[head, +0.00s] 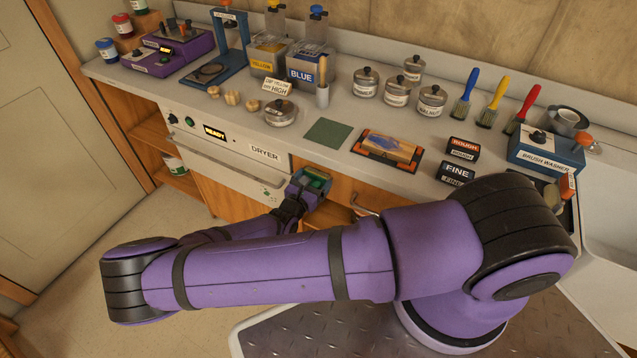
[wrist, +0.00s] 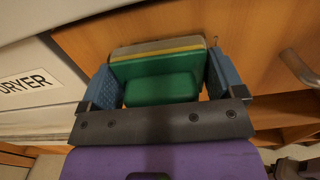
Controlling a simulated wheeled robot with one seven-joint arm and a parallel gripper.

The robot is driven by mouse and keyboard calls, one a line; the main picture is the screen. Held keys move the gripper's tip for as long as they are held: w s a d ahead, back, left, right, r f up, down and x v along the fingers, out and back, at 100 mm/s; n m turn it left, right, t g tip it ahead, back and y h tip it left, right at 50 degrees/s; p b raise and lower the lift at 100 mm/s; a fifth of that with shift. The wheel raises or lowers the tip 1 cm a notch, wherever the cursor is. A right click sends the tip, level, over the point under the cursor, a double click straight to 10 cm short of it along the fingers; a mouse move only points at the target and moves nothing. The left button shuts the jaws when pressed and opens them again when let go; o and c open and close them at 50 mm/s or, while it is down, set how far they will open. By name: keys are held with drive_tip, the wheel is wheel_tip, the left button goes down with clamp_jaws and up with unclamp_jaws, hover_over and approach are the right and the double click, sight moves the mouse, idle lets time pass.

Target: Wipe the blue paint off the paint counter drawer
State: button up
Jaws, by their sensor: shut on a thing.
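My gripper (head: 311,184) is in front of the wooden drawer front (head: 340,190), just right of the dryer. In the wrist view my gripper (wrist: 163,88) has its two blue fingers shut on a green block (wrist: 160,78) with thin yellow and grey layers at its far side, like a sponge. The block faces the drawer front (wrist: 245,40); I cannot tell whether it touches. The drawer's metal handle (wrist: 300,70) is to the right of the block. No blue paint shows on the visible part of the drawer; the area behind the block is hidden.
The dryer (head: 225,150) is left of the drawer, under the counter edge. On the counter above are a green mat (head: 328,133), a framed board with blue paint (head: 390,150), and ROUGH and FINE blocks (head: 457,172). My arm crosses the foreground.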

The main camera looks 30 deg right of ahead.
drive_tip(key=shift+w+a, duration=0.55)
drive_tip(key=shift+w, duration=0.25)
drive_tip(key=shift+w+a, duration=0.5)
drive_tip(key=shift+w, duration=0.3)
drive_tip(key=shift+v, duration=3)
drive_tip(key=v, duration=0.3)
drive_tip(key=shift+d, duration=0.15)
drive_tip(key=x, duration=0.6)
drive_tip(key=shift+w+d, duration=0.2)
drive_tip(key=shift+w, duration=0.05)
drive_tip(key=shift+x, duration=1.05)
